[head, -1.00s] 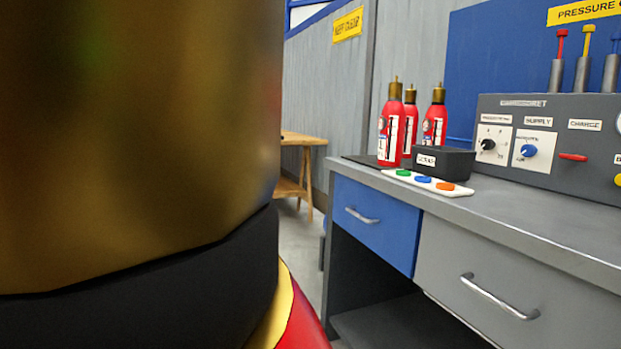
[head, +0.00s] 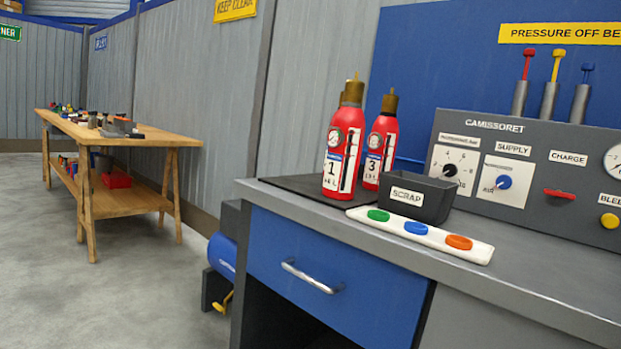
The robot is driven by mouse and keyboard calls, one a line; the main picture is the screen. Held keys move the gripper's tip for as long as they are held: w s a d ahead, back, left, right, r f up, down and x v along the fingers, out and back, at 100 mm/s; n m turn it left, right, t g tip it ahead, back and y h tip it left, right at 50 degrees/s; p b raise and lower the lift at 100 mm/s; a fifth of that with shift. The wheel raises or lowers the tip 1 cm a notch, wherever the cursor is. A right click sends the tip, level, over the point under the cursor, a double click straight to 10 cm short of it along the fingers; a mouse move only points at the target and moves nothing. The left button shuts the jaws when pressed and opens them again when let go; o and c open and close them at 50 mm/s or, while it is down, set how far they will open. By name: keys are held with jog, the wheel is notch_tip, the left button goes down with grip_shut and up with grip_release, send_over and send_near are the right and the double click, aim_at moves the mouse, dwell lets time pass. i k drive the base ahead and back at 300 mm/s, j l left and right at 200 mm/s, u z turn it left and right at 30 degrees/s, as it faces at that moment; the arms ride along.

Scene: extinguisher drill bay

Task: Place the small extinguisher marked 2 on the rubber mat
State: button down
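The rubber mat (head: 290,186) is a thin dark sheet at the left end of the grey bench top. A red extinguisher marked 1 (head: 334,178) stands upright at its front, with a brass top. A red extinguisher marked 3 (head: 384,135) stands behind and to the right. A brass tip (head: 341,98) behind extinguisher 1 appears to belong to another extinguisher, whose body and number are hidden. No number 2 can be read. My gripper is not in view.
A black scrap bin (head: 440,203) and a white strip with green, blue and orange buttons (head: 390,229) stand right of the mat. A grey control panel (head: 545,160) fills the right. A wooden table (head: 160,142) stands far left.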

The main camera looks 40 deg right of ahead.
aim_at(322, 180)
jog(key=i+j+z, duration=0.1)
jog(key=i+z, duration=0.25)
jog(key=i, duration=0.15)
jog(key=i+j+z, duration=0.25)
jog(key=i+z, duration=0.15)
jog(key=i+j+z, duration=0.35)
jog(key=i+j, duration=0.05)
jog(key=i, duration=0.15)
